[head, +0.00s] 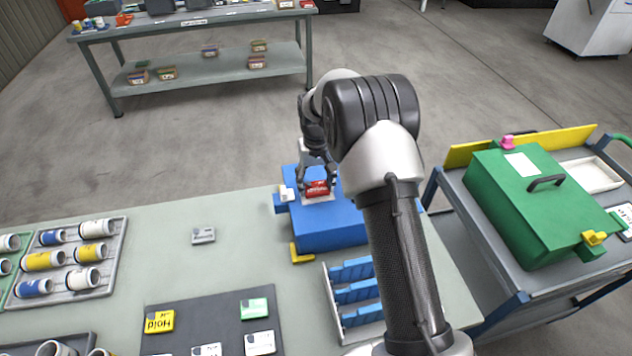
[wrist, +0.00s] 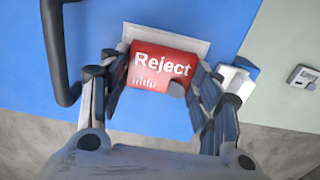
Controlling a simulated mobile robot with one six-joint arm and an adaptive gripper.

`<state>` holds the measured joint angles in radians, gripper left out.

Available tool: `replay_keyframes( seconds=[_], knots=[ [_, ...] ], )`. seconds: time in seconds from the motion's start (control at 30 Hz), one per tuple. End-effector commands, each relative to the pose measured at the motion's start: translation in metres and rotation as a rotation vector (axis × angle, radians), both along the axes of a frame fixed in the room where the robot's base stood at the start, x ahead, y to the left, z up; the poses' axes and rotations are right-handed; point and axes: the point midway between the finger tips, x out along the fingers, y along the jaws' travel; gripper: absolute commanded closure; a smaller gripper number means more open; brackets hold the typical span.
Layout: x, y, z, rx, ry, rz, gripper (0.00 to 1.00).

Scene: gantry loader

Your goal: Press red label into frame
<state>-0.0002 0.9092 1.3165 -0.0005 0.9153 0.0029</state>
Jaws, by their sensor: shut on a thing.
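The red label (head: 317,188) with white "Reject" lettering is between the fingers of my gripper (head: 318,180). In the wrist view the label (wrist: 160,76) fills the gap between the two fingers of my gripper (wrist: 158,90), which are shut on its left and right sides. The label is over a pale frame (wrist: 200,45) on the top of a blue box (head: 325,225). The frame's edge shows above the label and to its right. I cannot tell whether the label touches the frame or is just above it. The label's lower edge is partly hidden.
A dark handle (wrist: 66,60) is on the blue box, left of the label in the wrist view. A white-and-blue block (head: 286,192) is at the box's edge. A dark mat (head: 215,325) holds several labels. A rack (head: 350,295) stands in front; a green case (head: 535,195) is on the right cart.

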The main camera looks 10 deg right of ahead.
Motion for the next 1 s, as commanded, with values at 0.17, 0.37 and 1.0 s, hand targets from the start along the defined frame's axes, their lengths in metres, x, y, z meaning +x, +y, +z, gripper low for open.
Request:
replay_keyframes(
  seconds=[0.17, 0.37, 1.0],
  knots=[
    [0.0000, 0.0000, -0.0052, 0.000, 0.000, 0.000, 0.62],
    [0.0001, 0.0000, -0.0078, 0.000, 0.000, 0.000, 0.62],
    [0.0000, 0.0000, -0.0075, 0.000, 0.000, 0.000, 0.19]
  ],
)
